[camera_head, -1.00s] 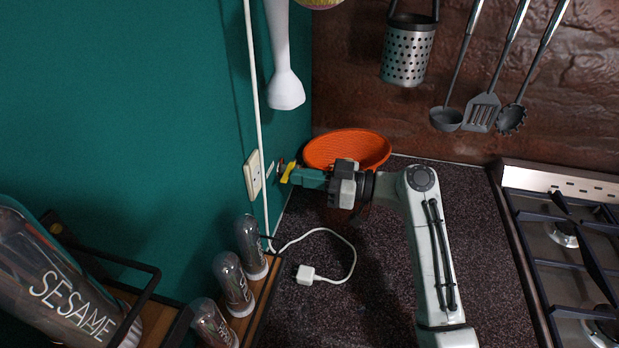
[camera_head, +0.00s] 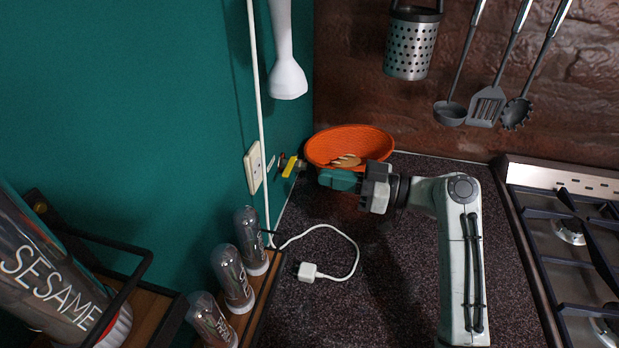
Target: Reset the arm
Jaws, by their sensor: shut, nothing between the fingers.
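My gripper (camera_head: 324,178) is at the end of my grey arm, in the middle of the head view, with its green fingers pointing left toward the wall. It is shut and empty. It is above the dark speckled counter (camera_head: 330,310), in front of the orange basket (camera_head: 350,141). A yellow handle (camera_head: 290,166) on the green wall is left of the fingertips, with a visible gap between them.
A white plug (camera_head: 308,272) with its cord lies on the counter. A socket (camera_head: 254,167) is on the green wall. Spice jars (camera_head: 232,277) stand on a shelf at lower left. A gas stove (camera_head: 575,240) is at right. Utensils (camera_head: 487,105) and a perforated holder (camera_head: 412,45) hang at the back.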

